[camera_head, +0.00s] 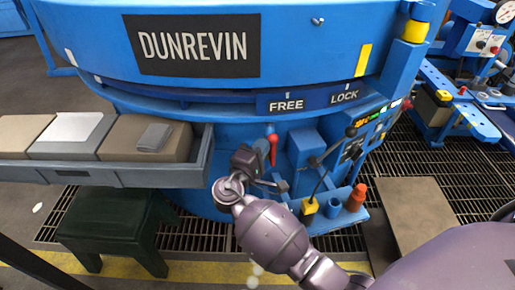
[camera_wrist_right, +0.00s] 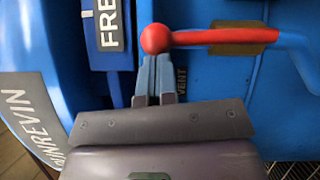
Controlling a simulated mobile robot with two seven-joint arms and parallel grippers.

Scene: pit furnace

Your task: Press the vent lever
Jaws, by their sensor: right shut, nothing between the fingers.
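The vent lever (camera_head: 272,149) is a red handle on the blue furnace front, below the FREE label. In the right wrist view its red ball end (camera_wrist_right: 156,38) and red arm (camera_wrist_right: 225,36) lie across the top, with a partly covered VENT label (camera_wrist_right: 182,80) below. My right gripper (camera_wrist_right: 155,62) is shut and empty. Its fingertips are right at the ball, touching it or very nearly; I cannot tell which. In the head view my right gripper (camera_head: 261,150) is just left of the lever. My left gripper is not in view.
A grey tray (camera_head: 110,178) with boxes juts out at left above a dark green stool (camera_head: 115,222). Right of the lever are a black-knobbed lever (camera_head: 350,132), a small shelf (camera_head: 335,222) with a red-orange bottle (camera_head: 356,197), and a control panel (camera_head: 378,125).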

